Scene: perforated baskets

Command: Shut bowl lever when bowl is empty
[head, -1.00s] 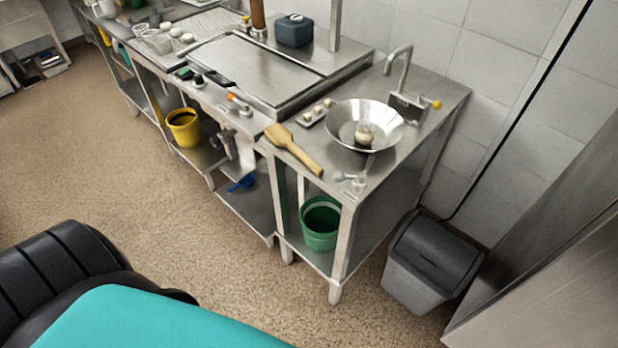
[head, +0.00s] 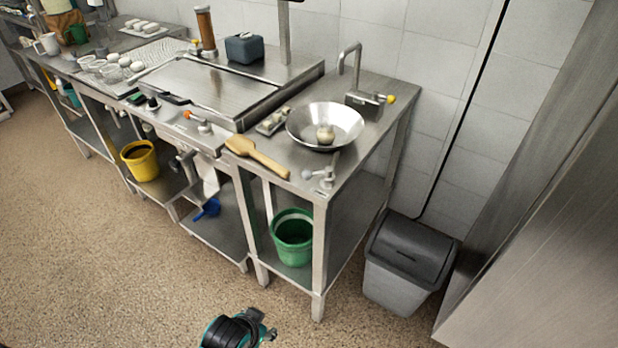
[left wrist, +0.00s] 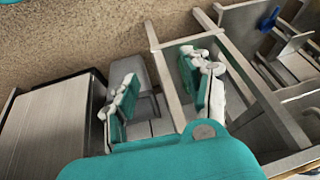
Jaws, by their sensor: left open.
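A wide metal bowl (head: 352,118) sits on the right end of the steel counter in the head view. A round beige lump (head: 325,134) lies inside it. A small light-grey lever fitting (head: 322,178) stands at the counter's front edge, just below the bowl. A tap (head: 350,62) behind the bowl has a block with a yellow knob. My left gripper (left wrist: 163,88) is open and empty in the left wrist view, its teal, white-jointed fingers apart. It is away from the bowl, which that view does not show. Only a teal-and-black arm part shows at the head view's bottom edge.
A wooden paddle (head: 258,156) and a small tray of pale pieces (head: 272,122) lie left of the bowl. A green bucket (head: 292,240) stands on the shelf beneath. A grey bin (head: 408,262) and tall steel cabinet (head: 540,220) stand right. Floor in front is clear.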

